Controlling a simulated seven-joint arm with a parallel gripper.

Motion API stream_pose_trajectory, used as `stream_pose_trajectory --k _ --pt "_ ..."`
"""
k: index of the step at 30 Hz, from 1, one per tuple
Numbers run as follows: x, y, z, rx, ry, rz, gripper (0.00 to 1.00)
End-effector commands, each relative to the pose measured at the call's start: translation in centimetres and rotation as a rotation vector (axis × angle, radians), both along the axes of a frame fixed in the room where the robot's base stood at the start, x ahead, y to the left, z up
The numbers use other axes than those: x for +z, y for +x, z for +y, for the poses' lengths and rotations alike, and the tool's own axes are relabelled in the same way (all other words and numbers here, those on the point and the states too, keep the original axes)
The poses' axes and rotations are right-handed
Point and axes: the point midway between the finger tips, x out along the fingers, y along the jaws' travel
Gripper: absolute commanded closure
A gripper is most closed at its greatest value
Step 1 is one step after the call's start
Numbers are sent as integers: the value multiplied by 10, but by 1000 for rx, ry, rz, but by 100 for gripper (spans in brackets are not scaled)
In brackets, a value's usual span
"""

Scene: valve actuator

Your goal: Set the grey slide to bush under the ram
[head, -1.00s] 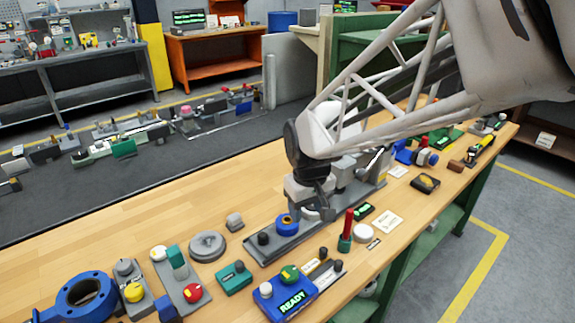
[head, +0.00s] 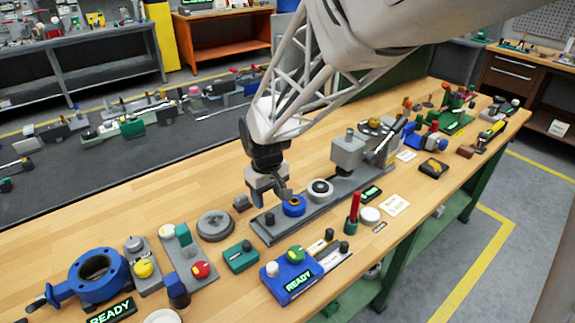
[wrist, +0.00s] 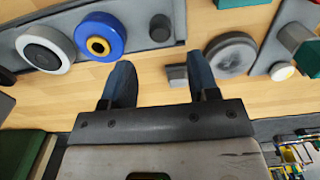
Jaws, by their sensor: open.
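The long grey slide (head: 277,233) lies on the bench. It carries a blue bush (head: 293,206), a pale grey round piece (head: 320,190) and a dark knob (head: 269,218) at its near left end. These also show in the wrist view: the slide (wrist: 135,20), the blue bush (wrist: 98,36), the pale piece (wrist: 44,48) and the knob (wrist: 160,28). The ram's grey press block (head: 348,152), with a lever, stands over the slide's far part.
A small grey block (wrist: 177,75) and a round grey disc (head: 215,225) lie left of my gripper. Bare bench lies behind the slide.

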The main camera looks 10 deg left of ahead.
Motion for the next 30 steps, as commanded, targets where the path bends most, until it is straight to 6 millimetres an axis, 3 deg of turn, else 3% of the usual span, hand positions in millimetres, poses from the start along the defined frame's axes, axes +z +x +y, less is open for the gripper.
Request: stream_pose_trajectory --k 8,24,30 --pt "-8 0 0 0 -1 1 45" --pt "-64 0 0 -1 -1 1 45" --pt "-75 0 0 -1 -1 1 45"
